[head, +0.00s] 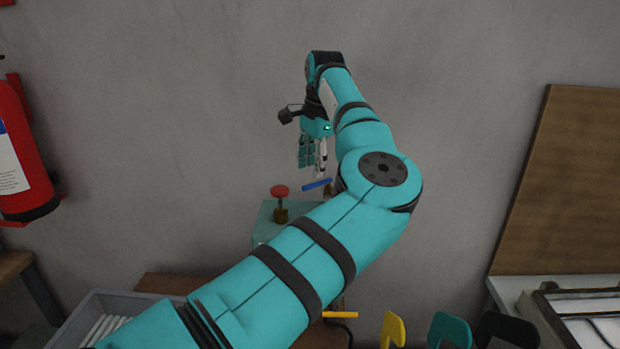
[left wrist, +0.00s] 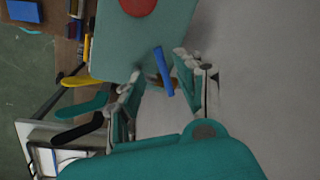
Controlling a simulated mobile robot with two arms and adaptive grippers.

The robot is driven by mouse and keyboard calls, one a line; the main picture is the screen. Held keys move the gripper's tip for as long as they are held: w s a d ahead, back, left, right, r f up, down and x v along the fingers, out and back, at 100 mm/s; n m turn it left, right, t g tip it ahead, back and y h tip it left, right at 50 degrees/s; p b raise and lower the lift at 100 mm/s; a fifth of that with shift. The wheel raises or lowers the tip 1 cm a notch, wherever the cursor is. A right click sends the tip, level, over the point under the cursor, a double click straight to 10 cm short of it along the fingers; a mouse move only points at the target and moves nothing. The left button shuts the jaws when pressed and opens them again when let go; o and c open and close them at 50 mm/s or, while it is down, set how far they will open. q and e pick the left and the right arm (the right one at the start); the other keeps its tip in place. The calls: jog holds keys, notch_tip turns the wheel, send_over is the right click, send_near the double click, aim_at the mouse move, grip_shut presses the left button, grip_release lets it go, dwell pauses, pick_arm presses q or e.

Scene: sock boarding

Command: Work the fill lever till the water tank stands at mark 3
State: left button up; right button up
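The blue lever (head: 317,184) sticks out above a teal box (head: 268,226), to the right of a red round knob (head: 280,191) on a dark stem. My left gripper (head: 312,166) hangs fingers-down just above the lever. In the left wrist view the fingers (left wrist: 164,82) stand apart, with the blue lever (left wrist: 163,70) in the gap between them; I cannot tell whether either finger touches it. The red knob (left wrist: 138,5) shows at that view's top edge. I see no level mark, and my arm hides part of the box. My right gripper is out of view.
Yellow (head: 393,330), teal (head: 450,329) and black (head: 506,330) flat shapes stand at the bottom right. A grey bin (head: 88,306) holds white strips at the lower left. A fire extinguisher (head: 22,150) hangs on the left wall. A brown board (head: 565,185) leans at right.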

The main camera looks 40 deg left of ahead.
aim_at(310, 185)
pick_arm(q)
jog(key=f, duration=0.2)
jog(key=a+f, duration=0.1)
jog(key=f, duration=0.1)
jog(key=shift+w+f+p, duration=0.1)
jog(key=shift+f+p, duration=0.3)
grip_shut()
